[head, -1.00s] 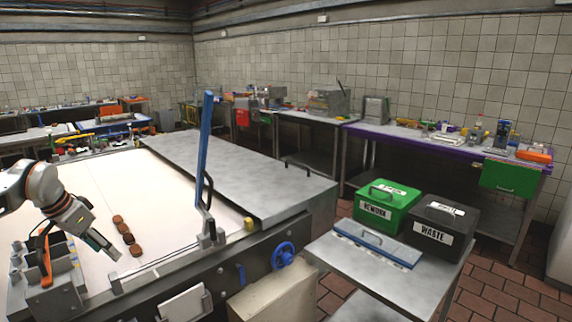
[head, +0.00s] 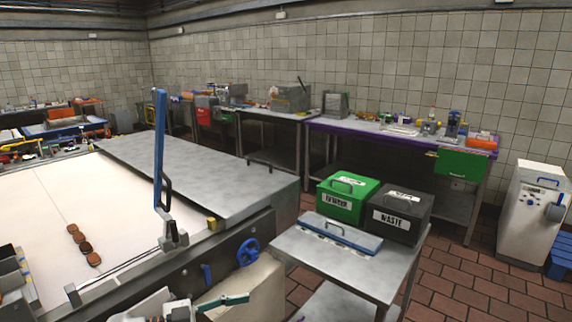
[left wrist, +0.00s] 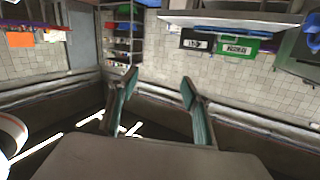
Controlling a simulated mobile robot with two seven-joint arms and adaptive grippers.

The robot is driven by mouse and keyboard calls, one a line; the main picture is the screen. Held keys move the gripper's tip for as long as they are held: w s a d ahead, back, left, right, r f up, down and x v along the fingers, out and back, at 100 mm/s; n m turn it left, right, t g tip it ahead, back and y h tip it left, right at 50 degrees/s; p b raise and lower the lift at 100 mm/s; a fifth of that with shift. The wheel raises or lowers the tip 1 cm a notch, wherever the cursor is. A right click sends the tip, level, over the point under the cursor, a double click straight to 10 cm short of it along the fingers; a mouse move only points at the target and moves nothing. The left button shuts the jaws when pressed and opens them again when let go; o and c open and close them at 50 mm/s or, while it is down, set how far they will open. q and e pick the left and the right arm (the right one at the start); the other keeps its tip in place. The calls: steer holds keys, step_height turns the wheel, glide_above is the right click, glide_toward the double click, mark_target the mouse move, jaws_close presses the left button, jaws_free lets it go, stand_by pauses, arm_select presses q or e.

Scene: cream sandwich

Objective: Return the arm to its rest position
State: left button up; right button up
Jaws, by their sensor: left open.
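My left gripper (left wrist: 157,82) is open and empty in the left wrist view, its two teal fingers apart with nothing between them. That view looks out across the room and is upside down. In the head view a teal finger (head: 222,301) and pale arm parts show at the bottom edge, in front of the machine's side; they appear to be my left gripper, mostly cut off by the frame. Several brown cookies (head: 79,238) lie in a row on the white belt (head: 40,195), well away from it. My right gripper is not in view.
A green box (head: 341,205) and a black WASTE box (head: 399,215) stand on a metal side table (head: 345,275) at right. A blue upright lever (head: 160,135) rises from the machine's edge. Tiled floor (head: 480,290) is clear at lower right.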

arm_select(q)
steer(key=s+a+f+n+t+y, duration=0.3)
steer(key=s+f+n+t+y, duration=0.1)
steer(key=f, duration=0.3)
steer(key=s+a+f+n+t+y, duration=0.2)
steer(key=s+f+n+t+y, duration=0.2)
steer(key=f, duration=0.3)
steer(key=shift+a+f+n+y, duration=0.25)
steer(key=shift+a+n+y, duration=0.15)
steer(key=shift+n+y, duration=0.25)
steer(key=s+a+f+g+y, duration=0.1)
steer(key=s+a+f, duration=0.1)
steer(key=s+f, duration=0.1)
steer(key=s+a+f+g+y, duration=0.1)
steer(key=s+f, duration=0.3)
steer(key=s, duration=0.1)
steer(key=s+a+f+n+g+y, duration=0.1)
steer(key=s+a+f, duration=0.1)
steer(key=s+f, duration=0.2)
steer(key=shift+s+a+f+g+y, duration=0.2)
steer(key=shift+s+a+g+y, duration=0.15)
steer(key=shift+s+g, duration=0.1)
steer(key=shift+c, duration=0.5)
